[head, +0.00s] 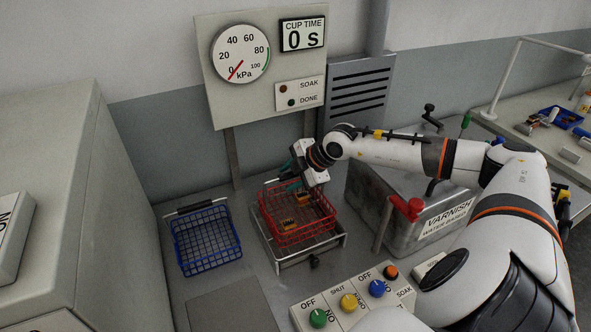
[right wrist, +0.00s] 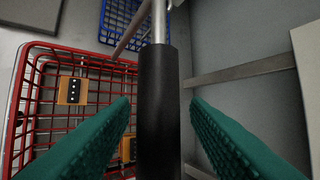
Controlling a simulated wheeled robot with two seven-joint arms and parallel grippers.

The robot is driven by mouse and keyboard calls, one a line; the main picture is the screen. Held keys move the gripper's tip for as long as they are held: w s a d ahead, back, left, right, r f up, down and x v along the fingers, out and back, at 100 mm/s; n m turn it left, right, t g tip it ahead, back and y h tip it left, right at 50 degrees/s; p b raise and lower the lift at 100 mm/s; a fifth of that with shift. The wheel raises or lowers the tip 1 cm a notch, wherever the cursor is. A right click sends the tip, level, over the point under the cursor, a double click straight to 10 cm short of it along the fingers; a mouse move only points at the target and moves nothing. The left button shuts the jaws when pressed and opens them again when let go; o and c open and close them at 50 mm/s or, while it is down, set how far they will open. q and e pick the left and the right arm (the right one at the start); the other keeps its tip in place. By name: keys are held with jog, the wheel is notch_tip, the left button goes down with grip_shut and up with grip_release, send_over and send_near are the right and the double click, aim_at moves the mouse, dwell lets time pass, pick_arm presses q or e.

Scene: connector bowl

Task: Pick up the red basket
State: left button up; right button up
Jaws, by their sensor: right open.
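The red wire basket (head: 330,222) sits on a metal rack (head: 272,258) on the bench, with orange-and-black connectors (head: 288,224) inside. In the right wrist view the basket (right wrist: 18,135) fills the left side, and a black handle grip (right wrist: 158,110) on a metal bar runs up the middle. My right gripper (head: 288,180) is at the basket's far side. In the wrist view its green fingers (right wrist: 160,115) are open, one on each side of the black grip, with gaps visible. My left gripper is not in view.
An empty blue wire basket (head: 207,240) stands left of the rack; it also shows in the wrist view (right wrist: 125,22). A varnish tank (head: 405,235) with a red-handled lever (head: 408,208) stands right. A button panel (head: 350,298) is in front, a gauge board (head: 262,65) behind.

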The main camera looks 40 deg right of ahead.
grip_shut()
jog(key=shift+w, duration=0.1)
dwell(0.4)
